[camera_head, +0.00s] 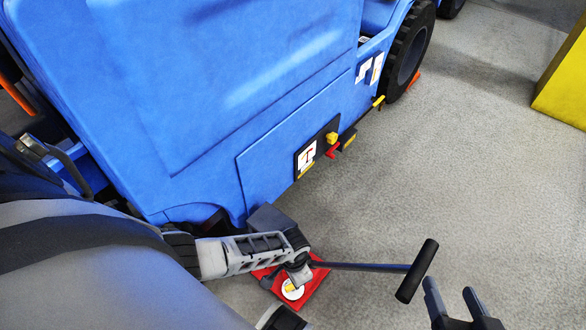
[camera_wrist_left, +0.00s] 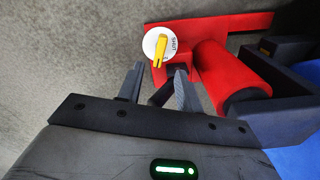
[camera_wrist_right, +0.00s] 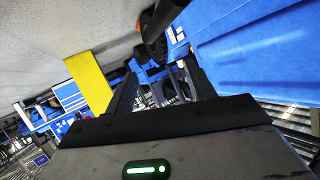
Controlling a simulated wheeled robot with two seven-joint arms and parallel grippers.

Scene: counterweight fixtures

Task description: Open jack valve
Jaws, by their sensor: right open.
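The red jack (camera_head: 318,278) is on the floor beside the blue machine; it also shows in the left wrist view (camera_wrist_left: 222,75). Its valve (camera_head: 292,289) is a white round dial with a yellow pointer, and in the left wrist view the dial (camera_wrist_left: 150,42) bears the word SHUT. My left gripper (camera_wrist_left: 159,67) is open, its fingertips pointing at the dial with the yellow pointer just beyond them; I cannot tell whether they touch. My right gripper (camera_head: 450,286) is open and empty at the lower right; it also shows in the right wrist view (camera_wrist_right: 160,68).
The jack handle (camera_head: 365,267) has a black grip (camera_head: 417,270) sticking out toward my right gripper. The blue machine (camera_head: 230,90) fills the upper left, with a black tyre (camera_head: 408,50) behind. A yellow block (camera_head: 565,85) stands far right. Grey floor (camera_head: 450,160) between is clear.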

